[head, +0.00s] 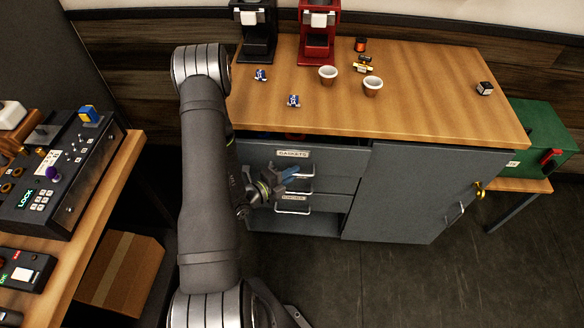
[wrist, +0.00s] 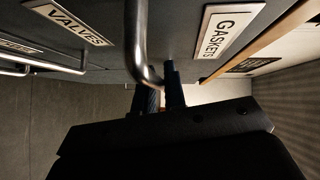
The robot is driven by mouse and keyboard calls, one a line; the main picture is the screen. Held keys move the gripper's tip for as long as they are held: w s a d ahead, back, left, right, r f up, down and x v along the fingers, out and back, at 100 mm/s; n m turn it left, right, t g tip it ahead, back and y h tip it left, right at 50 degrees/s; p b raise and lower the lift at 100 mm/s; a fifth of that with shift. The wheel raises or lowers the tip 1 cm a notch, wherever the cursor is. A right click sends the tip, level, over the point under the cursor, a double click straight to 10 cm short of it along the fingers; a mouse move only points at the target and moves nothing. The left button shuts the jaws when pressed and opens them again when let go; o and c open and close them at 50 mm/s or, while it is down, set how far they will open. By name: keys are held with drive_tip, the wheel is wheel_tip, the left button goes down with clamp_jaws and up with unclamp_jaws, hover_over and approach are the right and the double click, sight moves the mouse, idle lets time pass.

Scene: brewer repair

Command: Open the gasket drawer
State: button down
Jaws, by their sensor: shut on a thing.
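The gasket drawer (head: 335,160) is the top grey drawer at the left of the cabinet, with a GASKETS label that also shows in the wrist view (wrist: 228,30). A narrow dark gap with a bit of red shows above its front, so it looks slightly out. My gripper (head: 283,177) is at the front of this drawer, shut on its metal bar handle (head: 306,172). In the wrist view the handle (wrist: 141,50) runs down between my gripper's dark fingers (wrist: 160,92). The fingertips are partly hidden by the handle and the gripper body.
Below is the valves drawer, its label (wrist: 68,22) in the wrist view, with its own handle (head: 293,210). A grey door (head: 410,190) with a brass padlock is to the right. Cups and small parts stand on the wooden counter (head: 440,100). The floor in front is clear.

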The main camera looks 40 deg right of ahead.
drive_tip(key=s+a, duration=1.1)
drive_tip(key=shift+s+a, duration=0.3)
drive_tip(key=shift+a, duration=0.05)
drive_tip(key=c, duration=1.5)
unclamp_jaws()
drive_tip(key=shift+a, duration=0.1)
drive_tip(key=a+r, duration=0.2)
drive_tip(key=a, duration=1.5)
drive_tip(key=shift+r, duration=0.25)
drive_tip(key=shift+w, duration=0.1)
